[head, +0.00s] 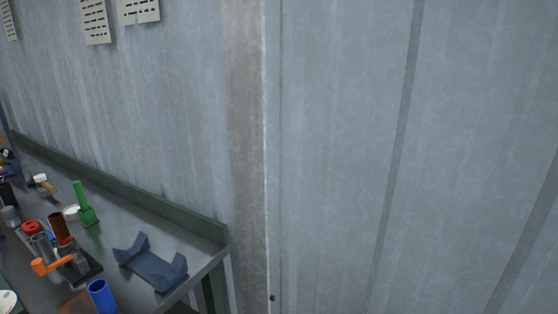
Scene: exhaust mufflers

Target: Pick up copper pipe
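A copper-brown pipe (60,229) stands roughly upright on the workbench at the lower left of the head view. It is among other pipe pieces on a dark base, and its lower end is partly hidden by them. Neither of my grippers shows in the view.
The grey metal workbench (150,220) runs along a wall. Around the pipe are a grey pipe (42,247), an orange part (50,266), a red part (31,228), a green part (84,205), a blue cylinder (102,296) and a dark blue cradle (152,264).

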